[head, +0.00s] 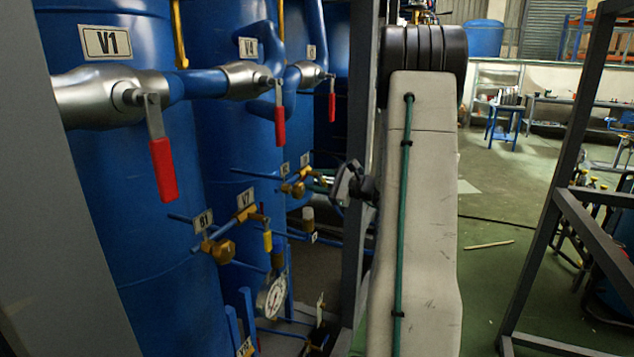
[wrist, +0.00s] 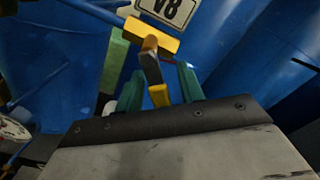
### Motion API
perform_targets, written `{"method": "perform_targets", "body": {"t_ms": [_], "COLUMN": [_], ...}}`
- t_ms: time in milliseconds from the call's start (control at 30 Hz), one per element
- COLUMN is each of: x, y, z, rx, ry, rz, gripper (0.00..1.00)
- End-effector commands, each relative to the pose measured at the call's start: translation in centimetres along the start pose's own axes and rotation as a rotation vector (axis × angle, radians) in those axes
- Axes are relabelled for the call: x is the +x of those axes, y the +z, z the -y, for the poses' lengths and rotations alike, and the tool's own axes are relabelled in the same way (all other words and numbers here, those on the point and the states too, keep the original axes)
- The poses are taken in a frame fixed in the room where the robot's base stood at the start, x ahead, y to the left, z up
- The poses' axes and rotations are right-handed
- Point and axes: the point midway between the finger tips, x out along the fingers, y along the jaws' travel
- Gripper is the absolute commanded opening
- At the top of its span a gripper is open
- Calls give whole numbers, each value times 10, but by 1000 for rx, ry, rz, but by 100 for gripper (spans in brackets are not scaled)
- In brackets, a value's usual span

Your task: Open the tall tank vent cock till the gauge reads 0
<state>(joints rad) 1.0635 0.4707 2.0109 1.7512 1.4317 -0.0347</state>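A cock labelled V8 with a yellow body (wrist: 150,36) and a short handle (wrist: 153,75) fills the top centre of the wrist view. My gripper (wrist: 160,92) has one teal finger on each side of this handle, with small gaps showing, so it looks open around it. Part of a gauge (wrist: 12,128) also shows in the wrist view.
A dark frame post (head: 357,80) stands close to my arm. Open green floor (head: 500,250) lies to the right.

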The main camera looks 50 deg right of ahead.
Motion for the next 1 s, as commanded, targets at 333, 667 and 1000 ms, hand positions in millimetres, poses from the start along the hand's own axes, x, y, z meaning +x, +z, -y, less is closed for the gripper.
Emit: {"method": "perform_targets", "body": {"t_ms": [333, 667, 1000], "x": [-10, -64, -77], "y": [0, 0, 0], "z": [0, 0, 0], "rx": [0, -1, 0], "ry": [-1, -1, 2], "rz": [-1, -1, 2], "gripper": [38, 38, 38]}}
